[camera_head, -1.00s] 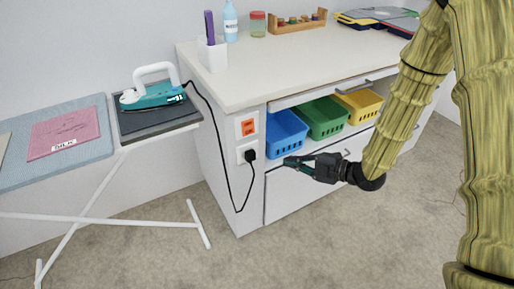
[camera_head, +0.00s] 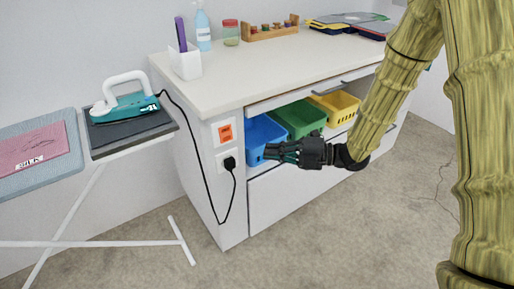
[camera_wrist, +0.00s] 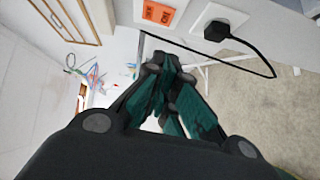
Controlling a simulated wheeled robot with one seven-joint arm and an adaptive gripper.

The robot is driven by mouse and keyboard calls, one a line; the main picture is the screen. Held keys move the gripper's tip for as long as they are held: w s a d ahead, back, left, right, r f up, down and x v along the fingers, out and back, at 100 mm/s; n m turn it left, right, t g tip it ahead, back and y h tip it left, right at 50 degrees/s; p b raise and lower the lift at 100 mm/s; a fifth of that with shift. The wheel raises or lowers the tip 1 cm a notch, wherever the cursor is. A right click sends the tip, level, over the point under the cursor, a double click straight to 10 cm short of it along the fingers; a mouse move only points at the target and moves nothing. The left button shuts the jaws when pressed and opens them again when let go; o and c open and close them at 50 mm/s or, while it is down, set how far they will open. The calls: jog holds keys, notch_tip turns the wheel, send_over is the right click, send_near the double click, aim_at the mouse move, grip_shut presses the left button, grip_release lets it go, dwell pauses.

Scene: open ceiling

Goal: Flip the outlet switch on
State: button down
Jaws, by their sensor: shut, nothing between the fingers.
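The outlet switch (camera_head: 225,132) is an orange rocker in a white plate on the side panel of the white cabinet. It also shows in the wrist view (camera_wrist: 158,13), at the top, with lettering on it. Below it in the head view is a socket with a black plug (camera_head: 229,163). My gripper (camera_head: 268,152) is shut and empty. In the head view it is in front of the blue bin, to the right of the switch and a little lower. In the wrist view the gripper fingers (camera_wrist: 170,65) point up toward the switch plate, apart from it in the picture.
The black cord runs from the plug to a teal iron (camera_head: 124,103) on the ironing board (camera_head: 75,168). Blue (camera_head: 262,132), green (camera_head: 301,119) and yellow (camera_head: 338,106) bins sit in the open cabinet shelf. The floor (camera_head: 330,235) in front is clear.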

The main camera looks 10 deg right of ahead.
aim_at(226, 134)
jog(key=w+d+x, duration=0.1)
jog(key=w+x, duration=0.1)
jog(key=x, duration=1)
jog(key=shift+w+b, duration=0.25)
jog(key=shift+b, duration=0.1)
jog(key=shift+w+f+b, duration=0.1)
jog(key=shift+f+b, duration=0.15)
jog(key=shift+b, duration=0.05)
